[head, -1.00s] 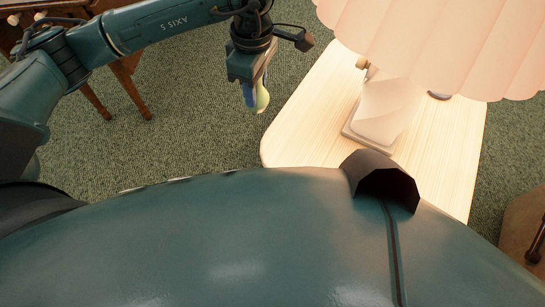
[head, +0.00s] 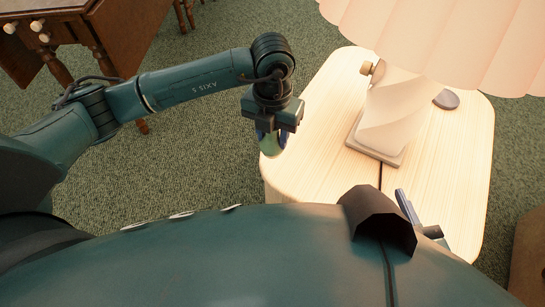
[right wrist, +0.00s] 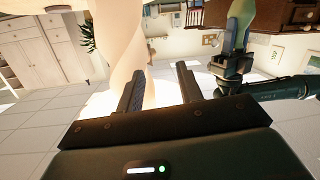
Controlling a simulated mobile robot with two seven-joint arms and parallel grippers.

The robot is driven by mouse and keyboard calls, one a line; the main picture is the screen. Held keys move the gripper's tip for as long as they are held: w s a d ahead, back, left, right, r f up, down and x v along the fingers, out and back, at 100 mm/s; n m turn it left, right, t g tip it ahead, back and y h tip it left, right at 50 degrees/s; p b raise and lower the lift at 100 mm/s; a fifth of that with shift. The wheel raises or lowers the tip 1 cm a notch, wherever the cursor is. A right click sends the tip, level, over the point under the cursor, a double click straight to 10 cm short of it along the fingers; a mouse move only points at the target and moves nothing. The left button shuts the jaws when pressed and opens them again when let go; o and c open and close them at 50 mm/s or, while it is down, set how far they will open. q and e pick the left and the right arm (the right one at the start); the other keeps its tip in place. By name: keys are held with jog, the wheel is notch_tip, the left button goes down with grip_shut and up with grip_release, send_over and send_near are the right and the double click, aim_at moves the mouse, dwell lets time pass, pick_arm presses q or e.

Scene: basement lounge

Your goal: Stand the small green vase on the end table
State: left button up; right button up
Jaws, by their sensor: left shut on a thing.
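The small green vase (head: 272,144) hangs below my left gripper (head: 271,130), which is shut on it. In the head view the vase overlaps the left edge of the pale wooden end table (head: 455,165); its lower end looks clear of the top. The right wrist view also shows the green vase (right wrist: 240,24) in my left gripper (right wrist: 232,62), at the upper right. My right gripper (head: 418,218) is partly hidden behind my body, near the table's front. In the right wrist view my right gripper (right wrist: 158,90) has its fingers apart with nothing held.
A lamp with a twisted white base (head: 393,115) and pleated pink shade (head: 430,40) stands on the table. A small dark rounded object (head: 446,99) lies right of it. The table's front left is bare. A brown wooden table (head: 80,30) stands at the upper left.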

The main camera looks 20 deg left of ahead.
aim_at(273, 153)
pick_arm(q)
notch_tip(273, 153, down, 7)
jog(key=shift+r+b, duration=0.1)
jog(key=shift+b, duration=0.65)
pick_arm(e)
jog(key=shift+a+r+n+t+y, duration=0.1)
jog(key=shift+a+n+t+y, duration=0.2)
jog(key=shift+t+y, duration=0.25)
pick_arm(q)
jog(key=shift+f, duration=0.2)
jog(key=o, duration=1.1)
jog(key=shift+r, duration=0.1)
